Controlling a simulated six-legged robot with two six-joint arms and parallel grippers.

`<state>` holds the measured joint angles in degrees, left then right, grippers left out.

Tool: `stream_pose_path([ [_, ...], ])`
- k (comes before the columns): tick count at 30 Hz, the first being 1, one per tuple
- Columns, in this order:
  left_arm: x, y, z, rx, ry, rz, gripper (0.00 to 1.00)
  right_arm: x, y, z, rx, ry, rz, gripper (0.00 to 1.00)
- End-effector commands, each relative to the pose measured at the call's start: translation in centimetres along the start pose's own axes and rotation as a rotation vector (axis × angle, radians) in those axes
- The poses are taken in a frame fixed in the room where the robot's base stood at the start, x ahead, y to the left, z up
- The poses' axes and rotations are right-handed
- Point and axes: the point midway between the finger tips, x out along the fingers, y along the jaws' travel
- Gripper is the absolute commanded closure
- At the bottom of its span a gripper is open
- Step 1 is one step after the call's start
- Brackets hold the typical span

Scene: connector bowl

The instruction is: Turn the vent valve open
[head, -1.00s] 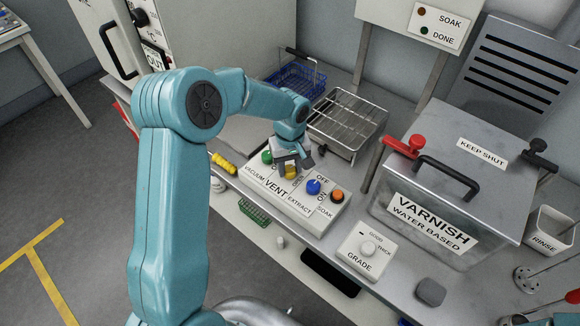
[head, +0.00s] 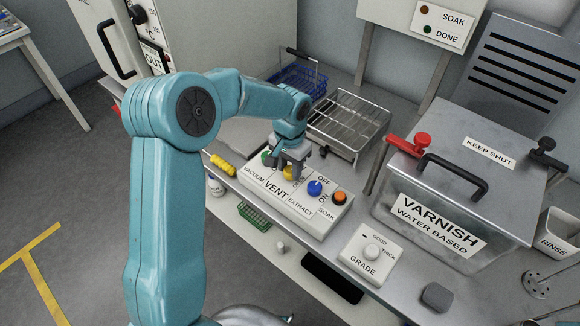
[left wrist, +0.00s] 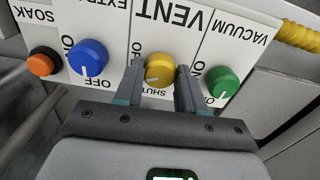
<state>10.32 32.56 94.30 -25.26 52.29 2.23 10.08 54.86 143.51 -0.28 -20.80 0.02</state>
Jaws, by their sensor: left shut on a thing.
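The vent valve is a yellow knob (left wrist: 159,70) on the white control panel (head: 262,193), in the column labelled VENT. It sits between a green knob (left wrist: 222,82) under VACUUM and a blue knob (left wrist: 88,58) under EXTRACT. A small pale mark on the yellow knob points toward the SHUT lettering. My left gripper (left wrist: 158,88) has its fingers on both sides of the yellow knob and is shut on it. In the head view my left gripper (head: 290,168) hides most of that knob (head: 287,173). My right gripper is not in view.
An orange button (head: 339,198) is at the panel's right end. A yellow-handled object (head: 222,165) lies left of the panel. A wire rack (head: 350,115) and blue basket (head: 298,82) stand behind.

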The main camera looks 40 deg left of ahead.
Motion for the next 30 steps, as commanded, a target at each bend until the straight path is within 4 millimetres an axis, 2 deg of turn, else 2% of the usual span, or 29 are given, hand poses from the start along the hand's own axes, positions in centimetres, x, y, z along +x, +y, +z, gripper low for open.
stream_pose_path([
  [6,-0.20,-0.09,-0.15,0.189,0.006,-0.002,0.91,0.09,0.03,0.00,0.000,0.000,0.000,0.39],
  [15,-0.24,-0.12,-0.18,0.384,0.007,-0.002,0.91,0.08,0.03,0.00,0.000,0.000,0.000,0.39],
  [30,-0.26,-0.15,-0.23,0.492,0.008,-0.004,0.91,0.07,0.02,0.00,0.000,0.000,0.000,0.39],
])
